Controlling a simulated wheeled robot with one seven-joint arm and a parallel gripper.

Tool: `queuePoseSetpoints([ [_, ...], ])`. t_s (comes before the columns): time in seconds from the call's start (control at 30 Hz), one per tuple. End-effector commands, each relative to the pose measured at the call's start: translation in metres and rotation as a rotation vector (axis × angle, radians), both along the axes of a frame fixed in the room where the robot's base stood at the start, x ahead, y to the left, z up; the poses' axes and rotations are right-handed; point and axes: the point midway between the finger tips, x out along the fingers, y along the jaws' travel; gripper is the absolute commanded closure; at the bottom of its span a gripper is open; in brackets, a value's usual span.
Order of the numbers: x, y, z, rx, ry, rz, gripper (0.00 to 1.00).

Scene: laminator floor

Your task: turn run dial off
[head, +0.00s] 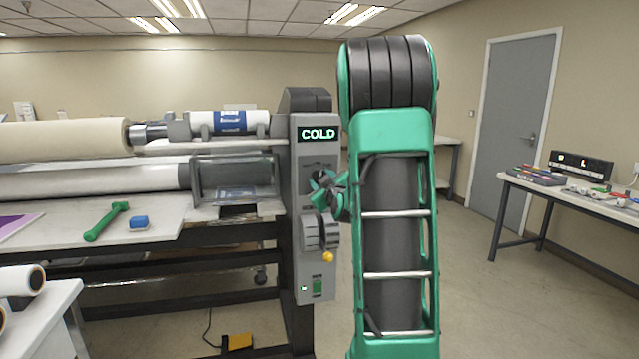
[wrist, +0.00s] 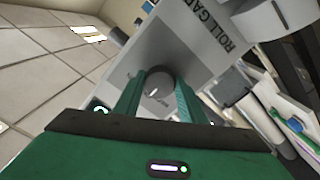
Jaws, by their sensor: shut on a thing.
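The laminator's grey control panel (head: 303,265) stands left of my arm in the head view, with a lit display (head: 318,134) reading COLD. My green gripper (head: 326,188) is at the panel face, below the display. In the wrist view, my gripper (wrist: 158,82) has its two fingers on either side of a round grey dial (wrist: 158,92) and is shut on it. Small marks around the dial are too blurred to read. In the head view the dial is mostly hidden behind the gripper.
A green switch (head: 317,286) is lower on the panel. Floor on the right is clear.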

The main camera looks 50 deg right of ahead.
Motion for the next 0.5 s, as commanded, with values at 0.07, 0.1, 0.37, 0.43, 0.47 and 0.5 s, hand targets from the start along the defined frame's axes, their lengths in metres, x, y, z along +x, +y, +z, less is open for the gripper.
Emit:
queuePoseSetpoints([
  [0.07, 0.0005, 0.0019, -0.0021, 0.005, 0.002, 0.003, 0.86],
  [0.1, 0.0005, 0.002, -0.0021, 0.005, 0.002, 0.003, 0.86],
  [0.37, 0.0004, 0.0014, -0.0018, 0.005, 0.002, 0.002, 0.45],
  [0.43, 0.0003, 0.001, -0.0015, 0.004, 0.001, 0.001, 0.45],
  [0.47, 0.0002, 0.0009, -0.0013, 0.004, 0.001, 0.002, 0.45],
  [0.5, 0.0001, 0.0008, -0.0012, 0.003, 0.001, 0.002, 0.45],
])
